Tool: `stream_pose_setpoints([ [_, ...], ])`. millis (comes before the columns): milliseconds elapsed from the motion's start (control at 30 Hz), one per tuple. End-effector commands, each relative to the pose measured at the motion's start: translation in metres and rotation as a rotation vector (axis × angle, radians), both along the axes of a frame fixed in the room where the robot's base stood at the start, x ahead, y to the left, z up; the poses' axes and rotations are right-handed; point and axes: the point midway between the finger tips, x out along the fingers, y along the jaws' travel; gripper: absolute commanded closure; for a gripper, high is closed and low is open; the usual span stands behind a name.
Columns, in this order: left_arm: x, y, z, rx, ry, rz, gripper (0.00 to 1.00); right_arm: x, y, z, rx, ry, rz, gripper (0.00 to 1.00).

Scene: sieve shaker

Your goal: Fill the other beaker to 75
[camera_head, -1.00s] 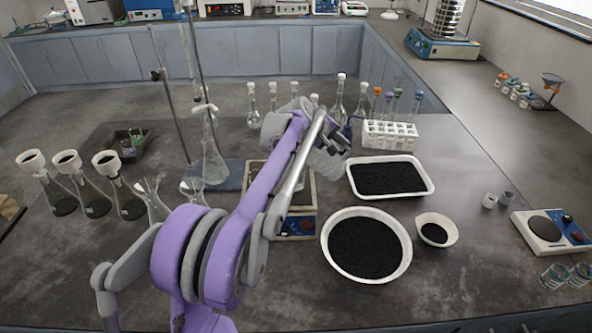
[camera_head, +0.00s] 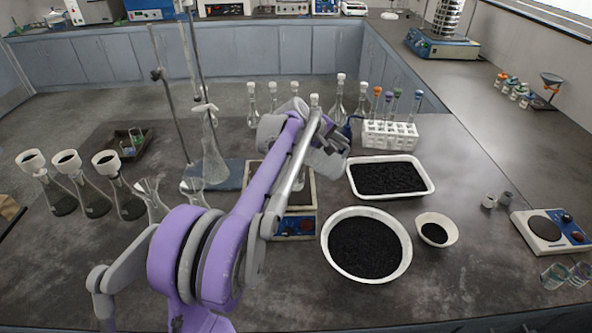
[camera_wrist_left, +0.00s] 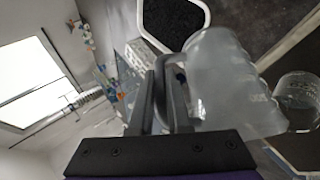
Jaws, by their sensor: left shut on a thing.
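My left gripper (camera_head: 335,150) is above the area behind the boxed device (camera_head: 294,226). In the left wrist view its fingers (camera_wrist_left: 165,95) are shut on the handle of a frosted, translucent jug (camera_wrist_left: 228,80). I cannot tell what the jug holds. A clear beaker with printed marks (camera_wrist_left: 298,95) is beside the jug at the right edge of that view, apart from the fingers. My forearm hides much of the device in the head view. Two glass beakers, one (camera_head: 554,276) and another (camera_head: 581,273), stand at the front right. My right gripper is not in view.
A white tray (camera_head: 430,184) and a large white bowl (camera_head: 404,262) hold black grains, with a small bowl (camera_head: 455,232) beside them. A test-tube rack (camera_head: 390,135), several flasks and a stand rod (camera_head: 172,108) surround the arm. A hotplate (camera_head: 541,238) sits at right.

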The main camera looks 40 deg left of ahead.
Motion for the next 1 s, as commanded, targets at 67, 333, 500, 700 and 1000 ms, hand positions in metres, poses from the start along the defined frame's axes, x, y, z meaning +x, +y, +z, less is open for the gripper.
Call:
stream_pose_setpoints([
  [67,-0.0002,0.0003,0.0009,-0.003,-0.003,0.001,1.0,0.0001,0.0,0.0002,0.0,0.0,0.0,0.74],
  [333,-0.0011,0.0009,0.0007,-0.014,-0.011,0.001,1.0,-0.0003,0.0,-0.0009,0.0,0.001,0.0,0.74],
  [500,-0.0012,0.001,0.0025,-0.019,-0.018,-0.001,1.0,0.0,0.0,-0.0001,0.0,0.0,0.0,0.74],
  [700,-0.0019,0.0015,0.0023,-0.026,-0.024,0.0,1.0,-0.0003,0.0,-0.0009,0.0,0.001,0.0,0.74],
  [1000,-0.0024,0.0022,0.0043,-0.038,-0.035,0.001,1.0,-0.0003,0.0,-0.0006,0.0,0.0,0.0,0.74],
])
